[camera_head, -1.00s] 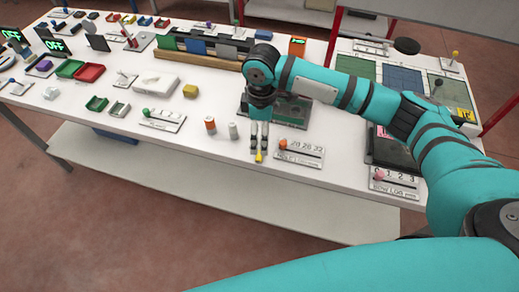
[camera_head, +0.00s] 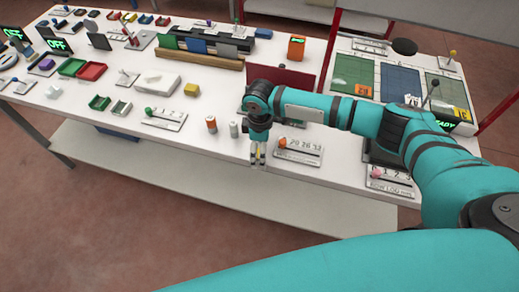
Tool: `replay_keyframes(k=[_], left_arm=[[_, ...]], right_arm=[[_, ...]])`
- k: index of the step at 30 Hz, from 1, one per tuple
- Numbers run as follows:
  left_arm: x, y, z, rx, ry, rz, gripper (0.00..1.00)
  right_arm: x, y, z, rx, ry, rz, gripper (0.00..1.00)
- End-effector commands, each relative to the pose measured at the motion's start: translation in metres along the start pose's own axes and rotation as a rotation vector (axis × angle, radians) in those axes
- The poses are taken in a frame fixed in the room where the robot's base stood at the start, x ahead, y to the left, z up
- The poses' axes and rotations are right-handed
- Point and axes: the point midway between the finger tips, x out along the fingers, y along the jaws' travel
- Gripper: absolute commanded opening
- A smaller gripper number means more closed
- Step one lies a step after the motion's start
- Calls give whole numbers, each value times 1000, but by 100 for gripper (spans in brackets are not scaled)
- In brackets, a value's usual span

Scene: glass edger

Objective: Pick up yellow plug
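The yellow plug (camera_head: 258,155) is a very small yellow patch at the front edge of the white table, between the fingertips of my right gripper. My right gripper (camera_head: 257,159) points down at the table's front edge, its fingers on either side of the plug. The fingers hide part of the plug, and I cannot tell whether they touch it. My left gripper is not in view.
The white table (camera_head: 190,155) is crowded. An orange-and-grey cylinder (camera_head: 211,125) and a grey cylinder (camera_head: 233,130) stand left of my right gripper. A slider panel with an orange knob (camera_head: 300,150) lies just to its right. A dark red panel (camera_head: 282,80) stands behind.

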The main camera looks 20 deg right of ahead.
Motion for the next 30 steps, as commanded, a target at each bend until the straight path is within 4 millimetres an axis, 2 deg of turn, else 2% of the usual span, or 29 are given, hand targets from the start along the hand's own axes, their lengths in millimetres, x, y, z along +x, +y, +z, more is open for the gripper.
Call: replay_keyframes(k=[2,14,23,30], left_arm=[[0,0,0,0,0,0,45],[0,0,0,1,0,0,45],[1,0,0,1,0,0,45],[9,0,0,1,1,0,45]], right_arm=[[0,0,0,0,0,0,82],[-1,0,0,1,0,0,30],[-3,0,0,1,1,1,29],[-22,1,0,2,3,2,29]])
